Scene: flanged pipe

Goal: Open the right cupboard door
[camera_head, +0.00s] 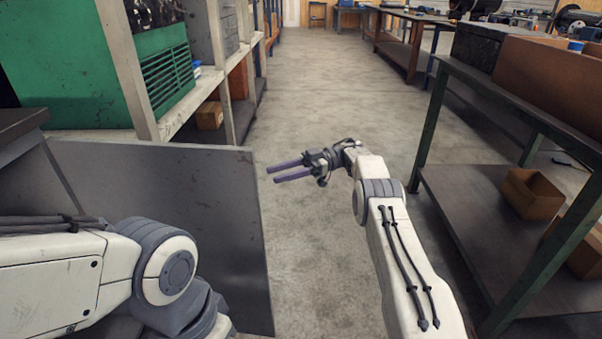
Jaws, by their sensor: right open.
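A flat dark grey panel (215,205), which looks like the cupboard door, stands out into the aisle at the left. Its free edge runs down near the middle of the picture. The grey cupboard top (18,125) shows at the far left, and an inner edge line shows beside it. My right gripper (273,174) is open and empty, its two purple fingers pointing left towards the panel's free edge. The fingertips appear just right of that edge; I cannot tell whether they touch. My left arm covers the lower left, and its gripper is out of view.
A shelf rack with a green machine (105,75) stands behind the panel. At the right is a workbench (490,85) with a brown box (555,85) on top and a cardboard box (532,193) on its lower shelf. The concrete aisle (320,75) ahead is clear.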

